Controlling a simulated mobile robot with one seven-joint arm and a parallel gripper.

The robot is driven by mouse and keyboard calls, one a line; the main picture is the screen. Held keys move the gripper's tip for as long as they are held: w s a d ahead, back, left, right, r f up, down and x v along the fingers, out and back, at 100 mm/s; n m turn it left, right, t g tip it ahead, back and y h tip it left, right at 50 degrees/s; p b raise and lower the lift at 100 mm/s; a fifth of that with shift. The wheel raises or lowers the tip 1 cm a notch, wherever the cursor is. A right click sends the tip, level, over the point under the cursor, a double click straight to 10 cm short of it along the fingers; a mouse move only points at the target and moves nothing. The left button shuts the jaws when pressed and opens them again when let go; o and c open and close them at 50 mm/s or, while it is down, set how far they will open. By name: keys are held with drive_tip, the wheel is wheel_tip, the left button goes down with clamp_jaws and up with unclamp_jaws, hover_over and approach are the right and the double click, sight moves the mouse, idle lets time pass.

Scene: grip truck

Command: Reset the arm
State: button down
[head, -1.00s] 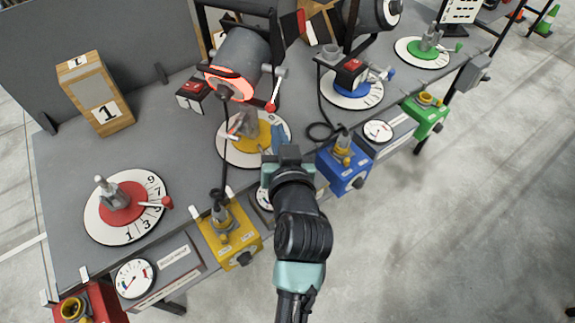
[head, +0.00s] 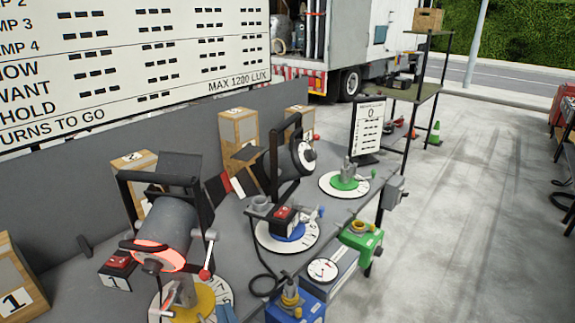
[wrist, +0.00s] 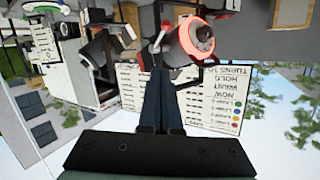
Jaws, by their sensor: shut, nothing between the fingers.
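My gripper (wrist: 162,78) shows in the wrist view with its two dark blue fingers together and nothing between them. The wrist view is upside down. Beyond the fingertips are the white board (wrist: 205,95) and a lamp with a glowing red rim (wrist: 192,38). In the head view, most of my arm is out of frame. A small blue piece at the bottom edge, beside the yellow dial (head: 200,300), may be my fingertips. The same glowing lamp (head: 165,228) stands behind that dial. I cannot tell the gap between my gripper and the lamp.
A truck (head: 345,35) stands behind. The floor (head: 470,210) at right is open.

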drive_tip(key=w+d+r+m+t+h, duration=0.1)
drive_tip(key=d+r+t, duration=0.25)
drive_tip(key=r, duration=0.85)
drive_tip(key=w+d+r+t+h, duration=0.15)
drive_tip(key=r+t, duration=0.25)
drive_tip(key=r, duration=0.8)
drive_tip(key=s+d+r+m+t+h, duration=0.1)
drive_tip(key=s+r, duration=0.3)
drive_tip(key=r, duration=0.5)
drive_tip(key=s+d+r+m+t+h, duration=0.1)
drive_tip(key=s+d+r+t+h, duration=0.2)
drive_tip(key=r, duration=0.6)
drive_tip(key=shift+s+d+t, duration=0.3)
drive_tip(key=shift+s+t, duration=0.2)
drive_tip(key=shift+t, duration=0.35)
